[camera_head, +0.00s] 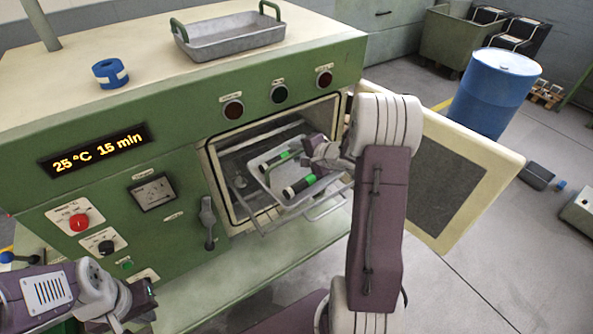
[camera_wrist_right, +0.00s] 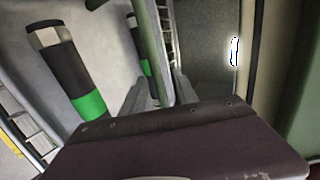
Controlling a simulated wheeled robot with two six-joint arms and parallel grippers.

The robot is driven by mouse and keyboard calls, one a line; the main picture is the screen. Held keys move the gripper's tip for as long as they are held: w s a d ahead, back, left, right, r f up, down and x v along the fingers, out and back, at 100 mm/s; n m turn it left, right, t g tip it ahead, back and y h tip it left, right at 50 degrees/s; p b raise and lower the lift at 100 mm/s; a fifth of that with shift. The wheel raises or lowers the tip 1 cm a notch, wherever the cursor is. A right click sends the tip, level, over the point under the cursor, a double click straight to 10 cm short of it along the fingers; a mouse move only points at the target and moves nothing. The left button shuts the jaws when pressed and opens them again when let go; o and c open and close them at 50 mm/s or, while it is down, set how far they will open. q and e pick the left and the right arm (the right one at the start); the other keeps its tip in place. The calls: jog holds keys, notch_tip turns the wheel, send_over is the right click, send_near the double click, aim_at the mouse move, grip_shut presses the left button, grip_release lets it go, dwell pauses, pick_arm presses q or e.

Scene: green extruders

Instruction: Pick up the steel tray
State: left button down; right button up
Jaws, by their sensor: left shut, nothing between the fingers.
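A grey steel tray (camera_head: 283,188) with two black-and-green cylinders in it sits in the open chamber of the green machine. In the right wrist view the tray floor (camera_wrist_right: 95,20) shows at the left, with a green handle bar (camera_wrist_right: 148,45). My right gripper (camera_head: 310,150) reaches into the chamber at the tray's far right side. Its fingers (camera_wrist_right: 160,90) lie on either side of the green handle; whether they press on it is unclear. Another grey tray (camera_head: 230,42) with green handles stands on top of the machine. My left gripper (camera_head: 150,290) is shut and empty at the lower left.
The cylinders (camera_head: 300,187) lie in the chamber tray; one (camera_wrist_right: 68,75) shows large in the right wrist view. The chamber door (camera_head: 450,180) stands open to the right, close to my right arm. A blue tape roll (camera_head: 110,73) sits on the machine top. A blue drum (camera_head: 495,90) stands behind.

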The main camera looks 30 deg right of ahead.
jog(key=shift+x, duration=1.55)
jog(key=shift+s, duration=0.15)
grip_shut()
jog(key=shift+r, duration=0.1)
